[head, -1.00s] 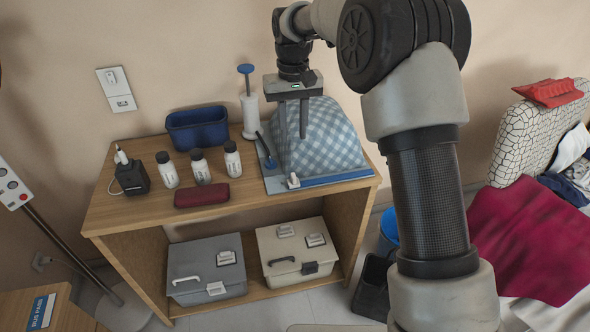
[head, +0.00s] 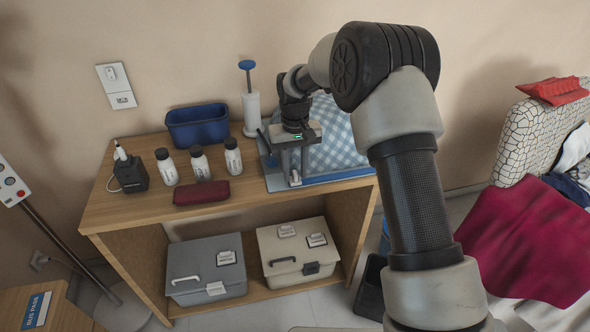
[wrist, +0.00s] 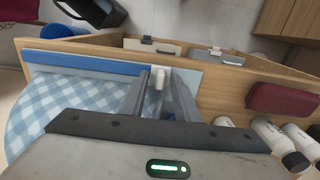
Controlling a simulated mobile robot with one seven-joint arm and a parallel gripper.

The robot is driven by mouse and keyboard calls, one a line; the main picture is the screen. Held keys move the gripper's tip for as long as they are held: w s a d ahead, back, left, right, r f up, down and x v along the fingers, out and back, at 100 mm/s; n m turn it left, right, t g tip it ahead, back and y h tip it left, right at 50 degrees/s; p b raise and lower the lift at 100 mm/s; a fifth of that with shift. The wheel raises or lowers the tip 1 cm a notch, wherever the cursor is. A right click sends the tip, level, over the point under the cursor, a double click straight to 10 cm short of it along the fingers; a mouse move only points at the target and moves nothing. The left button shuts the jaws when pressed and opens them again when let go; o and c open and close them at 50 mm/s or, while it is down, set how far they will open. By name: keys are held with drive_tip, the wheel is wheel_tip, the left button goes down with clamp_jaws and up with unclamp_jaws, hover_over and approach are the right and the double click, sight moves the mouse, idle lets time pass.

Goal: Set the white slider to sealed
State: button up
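The white slider (head: 295,178) sits at the front edge of the blue-and-white checked bundle (head: 338,140), by the left end of a blue strip (head: 338,176). In the wrist view the slider (wrist: 158,77) shows between my two fingers, with the blue strip (wrist: 82,62) to its left. My gripper (head: 294,176) points down over the slider. Its fingers are apart, one on each side of the slider in the wrist view (wrist: 161,82). I cannot tell whether either finger touches it. My wrist and gripper hide part of the bundle in the head view.
On the wooden shelf top (head: 130,205) stand a blue bin (head: 197,127), a white pump (head: 251,115) with a blue handle, several bottles (head: 200,163), a black charger (head: 131,175) and a dark red case (head: 201,192). Two lidded boxes (head: 205,268) (head: 296,254) sit below.

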clamp_jaws()
drive_tip(key=w+d+p, duration=0.1)
drive_tip(key=w+d, duration=0.1)
drive_tip(key=d, duration=0.5)
drive_tip(key=w+d+p, duration=0.1)
drive_tip(key=w+d, duration=0.1)
drive_tip(key=d, duration=0.5)
drive_tip(key=w+d, duration=0.2)
drive_tip(key=d, duration=0.6)
drive_tip(key=shift+w+p, duration=0.15)
drive_tip(key=shift+p, duration=0.25)
drive_tip(key=shift+w+d, duration=0.15)
drive_tip(key=shift+d, duration=0.4)
unclamp_jaws()
drive_tip(key=shift+d, duration=0.1)
